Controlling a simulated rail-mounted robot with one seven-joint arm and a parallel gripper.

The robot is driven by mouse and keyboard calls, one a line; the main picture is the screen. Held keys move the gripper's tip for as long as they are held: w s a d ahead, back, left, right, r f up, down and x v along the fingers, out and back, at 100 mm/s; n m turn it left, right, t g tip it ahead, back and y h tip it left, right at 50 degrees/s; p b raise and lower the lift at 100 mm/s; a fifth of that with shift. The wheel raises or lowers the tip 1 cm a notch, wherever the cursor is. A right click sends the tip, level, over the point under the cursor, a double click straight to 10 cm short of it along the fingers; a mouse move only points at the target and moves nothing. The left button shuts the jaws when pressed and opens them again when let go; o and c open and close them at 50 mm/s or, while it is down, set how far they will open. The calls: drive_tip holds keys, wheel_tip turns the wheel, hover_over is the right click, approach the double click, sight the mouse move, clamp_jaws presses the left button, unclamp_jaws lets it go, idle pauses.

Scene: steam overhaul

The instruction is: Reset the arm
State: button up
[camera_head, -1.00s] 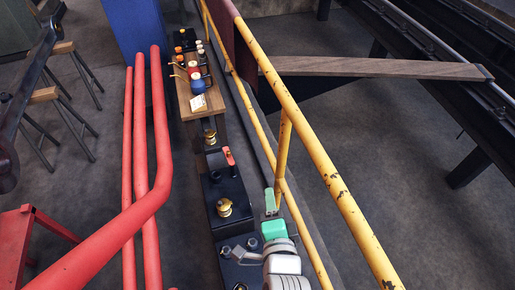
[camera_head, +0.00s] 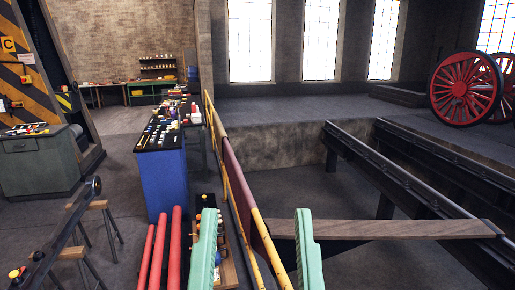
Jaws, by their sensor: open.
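My gripper (camera_head: 256,216) is at the bottom centre of the head view. Its two green fingers point upward in the picture and stand wide apart, with nothing held between them. The rest of my arm is out of view below. Behind the fingers show the yellow railing (camera_head: 219,135) and part of a wooden bench with small parts (camera_head: 228,268), which the left finger partly covers.
Red pipes (camera_head: 160,250) rise left of my gripper. A blue cabinet (camera_head: 162,185) with a cluttered top stands beyond. A wooden plank (camera_head: 390,229) spans the pit at right, by dark rails (camera_head: 400,172). Stools (camera_head: 98,206) stand at left. Red wheels (camera_head: 462,88) stand far right.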

wheel_tip(320, 180, up, 17)
drive_tip(key=p, duration=1.2)
drive_tip(key=shift+f+p, duration=0.15)
drive_tip(key=shift+p, duration=0.2)
drive_tip(key=shift+a, duration=0.1)
